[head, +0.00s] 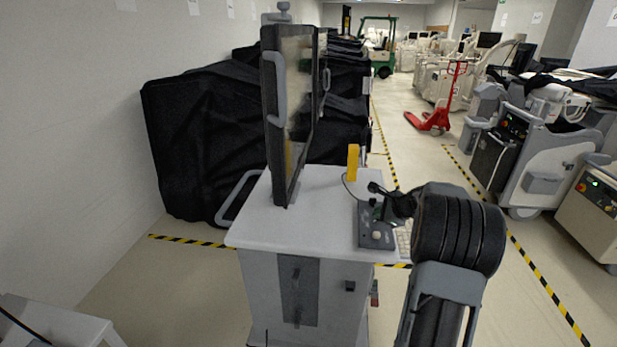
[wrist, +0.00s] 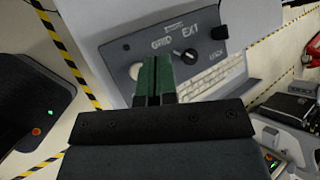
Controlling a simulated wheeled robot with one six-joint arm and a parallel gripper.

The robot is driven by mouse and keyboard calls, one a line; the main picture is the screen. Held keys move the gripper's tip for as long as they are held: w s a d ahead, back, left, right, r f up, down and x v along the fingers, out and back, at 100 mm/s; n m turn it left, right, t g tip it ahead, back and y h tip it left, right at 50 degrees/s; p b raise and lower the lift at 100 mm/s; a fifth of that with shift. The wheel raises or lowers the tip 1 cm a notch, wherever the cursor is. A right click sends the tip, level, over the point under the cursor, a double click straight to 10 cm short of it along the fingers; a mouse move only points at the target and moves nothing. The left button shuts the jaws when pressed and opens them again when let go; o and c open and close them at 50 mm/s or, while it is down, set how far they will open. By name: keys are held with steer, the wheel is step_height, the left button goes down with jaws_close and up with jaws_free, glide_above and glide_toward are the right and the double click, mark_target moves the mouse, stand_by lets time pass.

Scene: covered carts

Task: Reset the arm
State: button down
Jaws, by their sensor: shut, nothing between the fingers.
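My gripper (wrist: 153,75) has green-tipped fingers pressed together with nothing between them. In the wrist view the fingers lie in front of a dark control panel (wrist: 207,42) marked GRID and EXT. In the head view my arm reaches in from the lower right, and my gripper (head: 374,201) is small and dark near the same panel (head: 376,238) on a grey cart (head: 315,190). I cannot tell whether the fingertips touch the panel. A round knob (head: 377,235) shows on it.
A tall monitor (head: 290,110) and a yellow block (head: 353,162) stand on the cart. A keyboard (wrist: 212,78) lies beside the panel. Black-covered carts (head: 215,140) stand behind left. Machines (head: 540,160) and a red pallet jack (head: 435,118) are right. The striped-tape aisle has open floor.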

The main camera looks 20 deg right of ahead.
steer(key=shift+n, duration=0.3)
steer(key=s+f+n, duration=0.1)
steer(key=s+a+f+n+g, duration=0.1)
steer(key=s+f+n+g, duration=0.1)
steer(key=shift+s+a+f, duration=0.2)
steer(key=shift+s+a, duration=0.15)
steer(key=shift+a, duration=0.05)
steer(key=s+a+r+n+g+h, duration=0.1)
steer(key=s+a+r+n, duration=0.4)
steer(key=s+a+n, duration=0.5)
steer(key=s+a+r+n+g+h, duration=0.1)
steer(key=s+a+r+n, duration=0.3)
steer(key=s+a+n, duration=0.6)
steer(key=shift+s+a+r+h, duration=0.35)
steer(key=shift+s+a, duration=0.2)
steer(key=shift+a, duration=1.65)
